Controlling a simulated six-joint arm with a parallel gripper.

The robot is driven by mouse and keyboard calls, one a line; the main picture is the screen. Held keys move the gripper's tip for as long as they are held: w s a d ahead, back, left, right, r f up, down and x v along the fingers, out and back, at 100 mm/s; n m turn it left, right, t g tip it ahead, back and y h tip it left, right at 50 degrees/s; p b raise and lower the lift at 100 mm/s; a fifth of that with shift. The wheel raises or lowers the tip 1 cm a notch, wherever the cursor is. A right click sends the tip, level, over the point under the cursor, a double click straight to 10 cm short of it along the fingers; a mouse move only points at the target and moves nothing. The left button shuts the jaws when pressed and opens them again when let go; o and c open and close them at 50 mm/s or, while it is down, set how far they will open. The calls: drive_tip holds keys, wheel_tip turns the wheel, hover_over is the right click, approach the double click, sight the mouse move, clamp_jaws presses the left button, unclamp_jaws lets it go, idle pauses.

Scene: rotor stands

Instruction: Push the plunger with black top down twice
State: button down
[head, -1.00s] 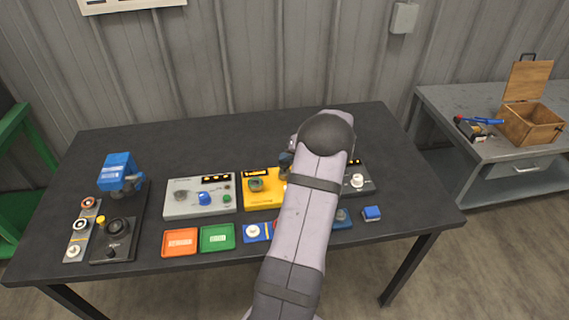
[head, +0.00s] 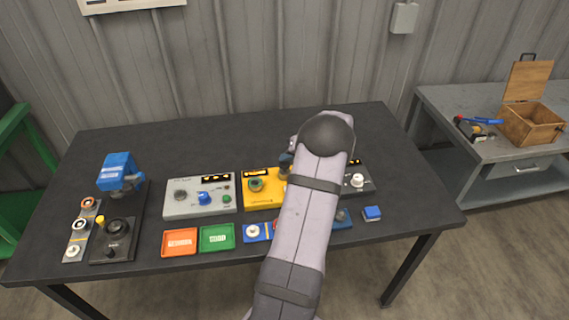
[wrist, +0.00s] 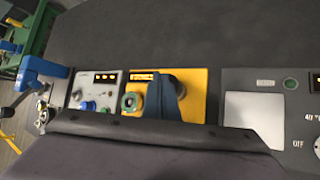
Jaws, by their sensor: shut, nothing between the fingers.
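My gripper (head: 286,163) is shut and empty, pointing down over the right part of the yellow box (head: 262,203). In the wrist view its dark blue fingers (wrist: 170,98) stand in front of the yellow box (wrist: 198,82). A dark round part (wrist: 153,98) shows partly behind them, beside a green ring knob (wrist: 130,102). I cannot tell if that dark part is the black-topped plunger, or if the fingers touch it. At the far left of the table, a grey strip holds several round-topped parts, one with a dark centre (head: 79,224).
A grey box (head: 178,209) with a blue knob stands left of the yellow box. Orange (head: 180,252) and green (head: 217,246) trays lie in front. The back of the table is clear.

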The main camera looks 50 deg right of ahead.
sight(287, 165)
drive_tip(key=shift+f+b, duration=0.55)
drive_tip(key=shift+f, duration=0.4)
idle(0.7)
drive_tip(key=shift+r, duration=0.15)
drive_tip(key=shift+r+p, duration=1.45)
drive_tip(key=shift+p, duration=0.3)
wheel_tip(287, 165, up, 5)
drive_tip(key=p, duration=0.4)
drive_tip(key=shift+p, duration=0.4)
idle(1.8)
wheel_tip(287, 165, up, 4)
drive_tip(key=shift+f+p, duration=0.1)
drive_tip(key=shift+p, duration=0.9)
